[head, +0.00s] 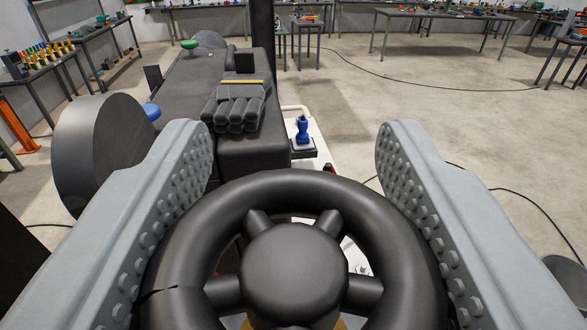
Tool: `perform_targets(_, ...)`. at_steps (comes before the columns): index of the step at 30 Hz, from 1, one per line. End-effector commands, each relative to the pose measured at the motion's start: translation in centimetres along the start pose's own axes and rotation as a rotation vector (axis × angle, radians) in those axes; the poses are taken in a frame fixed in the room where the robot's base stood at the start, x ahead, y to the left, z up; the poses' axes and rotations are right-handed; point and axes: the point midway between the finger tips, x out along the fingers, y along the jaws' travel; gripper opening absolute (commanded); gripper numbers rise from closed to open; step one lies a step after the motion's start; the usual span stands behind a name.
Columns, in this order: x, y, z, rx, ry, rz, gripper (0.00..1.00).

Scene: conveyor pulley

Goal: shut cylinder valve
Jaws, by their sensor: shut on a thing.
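A black handwheel (293,272) with a round hub and thick spokes fills the lower middle of the head view; I take it to be the cylinder valve's wheel. My gripper (291,145) has one grey studded finger on each side of the wheel and is shut on its rim. The fingertips reach past the wheel's far edge. The wheel hides most of what lies under it, so the valve body and stem are mostly hidden. A bit of yellowish metal shows below the hub.
Beyond the wheel stands a dark machine body (187,95) with a large grey drum (100,155) at its left. A blue fitting (302,130) stands on a small plate right of it. Worktables (440,22) line the back. Open floor with cables lies at right.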

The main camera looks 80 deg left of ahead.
Motion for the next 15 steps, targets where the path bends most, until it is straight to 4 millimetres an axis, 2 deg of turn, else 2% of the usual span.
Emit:
perform_targets(6,0.01,0.1,-0.04,-0.001,0.0,0.107,0.27)
perform_targets(15,-0.04,0.31,-0.04,0.0,0.001,0.169,0.27)
